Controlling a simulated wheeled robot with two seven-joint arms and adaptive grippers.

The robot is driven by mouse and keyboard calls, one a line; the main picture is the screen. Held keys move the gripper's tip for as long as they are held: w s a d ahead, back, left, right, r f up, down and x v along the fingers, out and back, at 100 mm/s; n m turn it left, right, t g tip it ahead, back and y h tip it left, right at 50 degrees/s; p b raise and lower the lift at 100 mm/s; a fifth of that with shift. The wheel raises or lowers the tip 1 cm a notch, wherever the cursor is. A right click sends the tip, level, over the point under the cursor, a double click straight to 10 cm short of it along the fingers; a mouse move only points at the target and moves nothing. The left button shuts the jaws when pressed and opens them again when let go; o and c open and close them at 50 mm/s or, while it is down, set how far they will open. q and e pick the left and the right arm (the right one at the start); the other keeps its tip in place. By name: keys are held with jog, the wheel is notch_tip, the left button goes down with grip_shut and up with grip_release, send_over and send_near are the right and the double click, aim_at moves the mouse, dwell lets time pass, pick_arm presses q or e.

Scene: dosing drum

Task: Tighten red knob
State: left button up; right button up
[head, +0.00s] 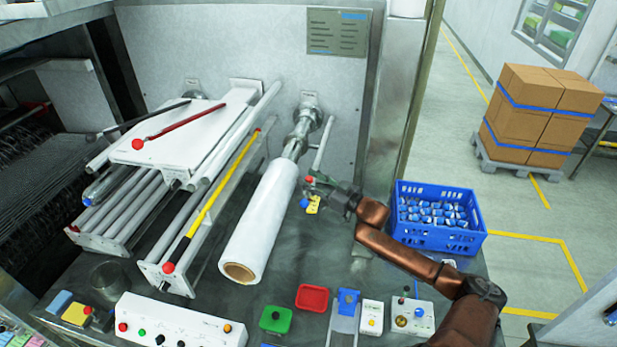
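A small red knob (309,180) sits just right of the white film roll (262,215), on or beside a small fitting below the roll's metal shaft. A blue knob (304,203) and a yellow tag (313,205) are just below it. My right gripper (320,188) reaches in from the right, with its dark fingers at the red knob and tag. The fingers are small and partly overlap these parts, so I cannot tell whether they touch or grip the knob. My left gripper is not in view.
Other red knobs show on a red lever (138,144) and a yellow-black bar (168,267). A white control box (180,325), green tray (276,319) and red tray (312,297) line the front. A blue crate (437,238) of small items stands right of my arm.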

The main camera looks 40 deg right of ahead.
jog(key=shift+w, duration=0.25)
jog(key=c, duration=0.5)
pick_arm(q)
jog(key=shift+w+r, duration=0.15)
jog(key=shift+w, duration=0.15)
pick_arm(e)
grip_shut()
